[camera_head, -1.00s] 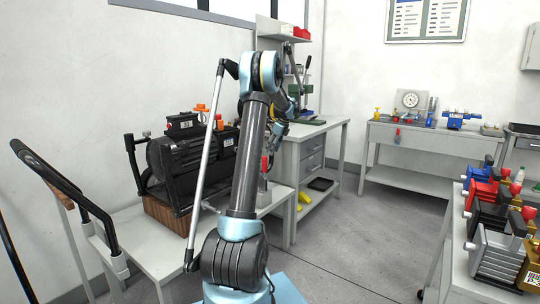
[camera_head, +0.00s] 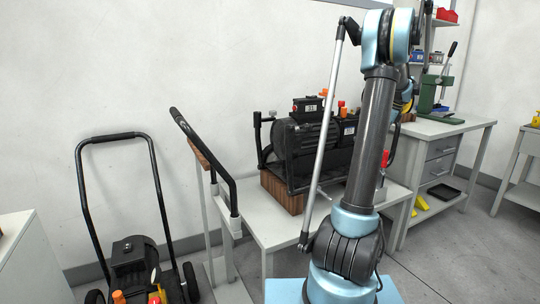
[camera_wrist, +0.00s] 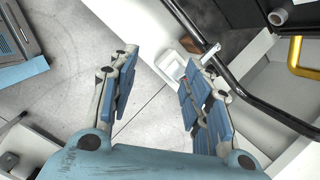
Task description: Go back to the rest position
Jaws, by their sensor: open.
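My gripper (camera_wrist: 160,90) shows in the wrist view with its two blue-padded fingers spread apart. It is open and nothing is between the fingers except a view of the grey floor and part of a white fixture. In the head view my arm stands upright right of centre, folded at the top. My gripper is hidden behind the arm there.
A dark motor-like machine (camera_head: 308,145) on a wooden block (camera_head: 282,192) sits on a white cart (camera_head: 265,232) beside the arm. A black-handled trolley (camera_head: 118,137) stands at left. A workbench (camera_head: 440,128) with a green press (camera_head: 436,88) is at right. Floor shows at lower right.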

